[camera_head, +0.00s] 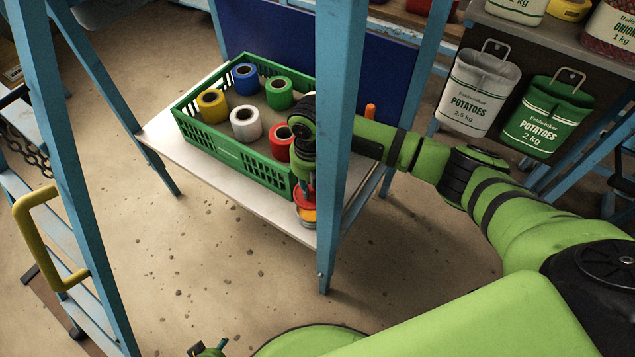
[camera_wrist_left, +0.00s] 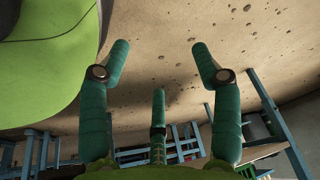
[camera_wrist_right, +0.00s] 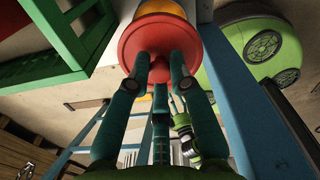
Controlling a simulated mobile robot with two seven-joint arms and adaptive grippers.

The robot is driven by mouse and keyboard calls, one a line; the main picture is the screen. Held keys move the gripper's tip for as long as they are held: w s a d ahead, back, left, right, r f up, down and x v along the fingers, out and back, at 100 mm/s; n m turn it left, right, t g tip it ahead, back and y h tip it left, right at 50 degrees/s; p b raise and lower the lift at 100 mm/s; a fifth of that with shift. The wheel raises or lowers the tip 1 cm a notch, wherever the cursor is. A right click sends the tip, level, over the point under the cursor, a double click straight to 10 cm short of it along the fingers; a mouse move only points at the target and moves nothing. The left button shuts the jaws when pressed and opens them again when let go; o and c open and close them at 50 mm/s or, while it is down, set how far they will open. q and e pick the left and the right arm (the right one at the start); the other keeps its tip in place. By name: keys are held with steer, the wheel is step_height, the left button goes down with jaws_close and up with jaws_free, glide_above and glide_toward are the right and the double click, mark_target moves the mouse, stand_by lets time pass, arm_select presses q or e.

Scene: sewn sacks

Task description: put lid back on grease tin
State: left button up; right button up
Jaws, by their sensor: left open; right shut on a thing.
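The red lid (camera_wrist_right: 150,32) fills the top of the right wrist view. My right gripper (camera_wrist_right: 160,66) is shut on it at its middle. In the head view the red lid (camera_head: 303,196) shows under my right gripper (camera_head: 304,184), just over the grease tin (camera_head: 308,215), which has an orange-yellow band. The tin stands at the front corner of the white shelf, partly behind a blue post. I cannot tell whether the lid is seated or slightly apart. My left gripper (camera_wrist_left: 160,62) is open and empty, over the floor; only a bit shows in the head view (camera_head: 207,349).
A green crate (camera_head: 235,155) with several tape rolls stands right behind the tin on the shelf (camera_head: 215,172). The blue post (camera_head: 338,130) rises close beside the tin and my right arm. Potato sacks (camera_head: 545,118) hang at the right. The floor in front is clear.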

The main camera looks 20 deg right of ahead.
steer(key=shift+f+b, duration=0.5)
steer(key=shift+f, duration=0.05)
steer(key=shift+f+b, duration=0.8)
steer(key=shift+b, duration=0.15)
steer(key=shift+f+b, duration=0.3)
steer(key=shift+b, duration=0.15)
steer(key=shift+f+b, duration=0.6)
steer(key=shift+b, duration=0.1)
steer(key=shift+f+b, duration=0.3)
steer(key=shift+f, duration=0.65)
arm_select(q)
step_height(320, 180, up, 7)
steer(key=d+g, duration=0.1)
steer(key=shift+w, duration=0.45)
steer(key=shift+r+p, duration=0.85)
steer(key=shift+r, duration=0.05)
steer(key=shift+r, duration=0.25)
arm_select(e)
steer(key=shift+f, duration=0.15)
arm_select(q)
steer(key=shift+r+p, duration=0.35)
steer(key=shift+p, duration=0.25)
